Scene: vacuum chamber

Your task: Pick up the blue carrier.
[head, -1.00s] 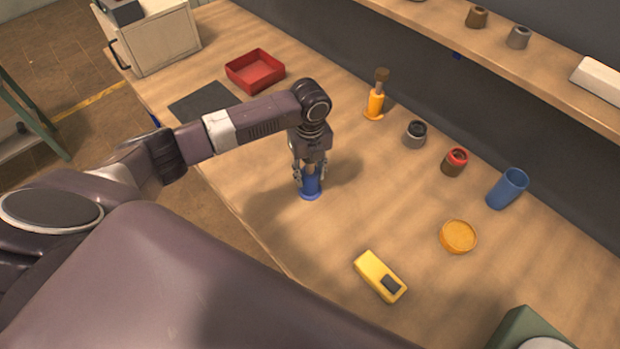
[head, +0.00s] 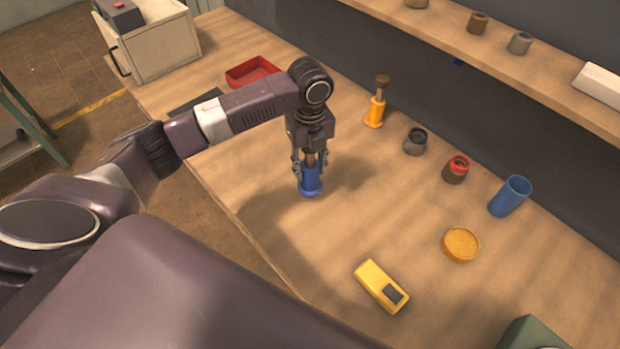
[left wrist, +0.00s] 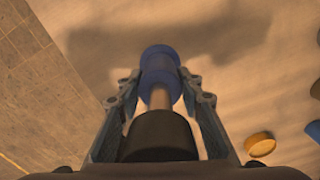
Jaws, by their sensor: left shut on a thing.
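The blue carrier (head: 311,183) is a small blue cylinder with a wider rim at its foot and a thin stem on top. My left gripper (head: 311,168) points down and is shut on it. The carrier is upright and seems a little above the bench, though the gap is hard to judge. In the left wrist view the blue carrier (left wrist: 160,65) sits between the fingertips of my left gripper (left wrist: 158,85), its stem and dark knob running back between the fingers. My right gripper is not in view.
On the bench (head: 270,240) stand an orange carrier (head: 375,112), a grey pot (head: 415,142), a red-topped pot (head: 456,170), a blue cup (head: 510,196), an orange dish (head: 460,244) and a yellow device (head: 381,287). A red tray (head: 250,70) lies behind the arm. A shelf (head: 500,60) overhangs the back.

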